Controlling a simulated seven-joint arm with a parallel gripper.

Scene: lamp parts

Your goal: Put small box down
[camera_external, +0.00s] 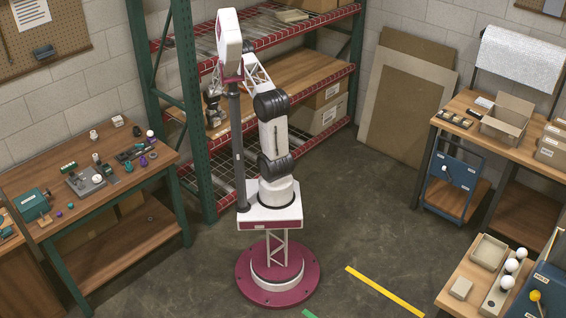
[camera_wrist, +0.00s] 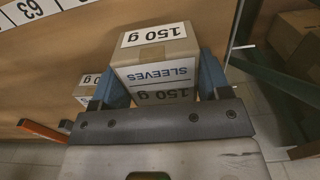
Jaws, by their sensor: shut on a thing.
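In the wrist view, the small box (camera_wrist: 158,62) is a brown carton with white labels reading "150 g" and "SLEEVES", upside down in the picture. The blue fingers of my gripper (camera_wrist: 156,84) are closed on its two sides. In the external view, my gripper (camera_external: 213,104) is at the left end of the rack's wooden middle shelf (camera_external: 285,84); the small box cannot be made out there. Whether the box touches the shelf board cannot be told.
A second "150 g" box (camera_wrist: 86,87) is beside the left finger in the wrist view. A green rack post (camera_wrist: 270,70) and larger cartons (camera_wrist: 296,45) are at the right. An orange strip (camera_wrist: 42,131) lies at the left. The shelf's middle looks clear.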

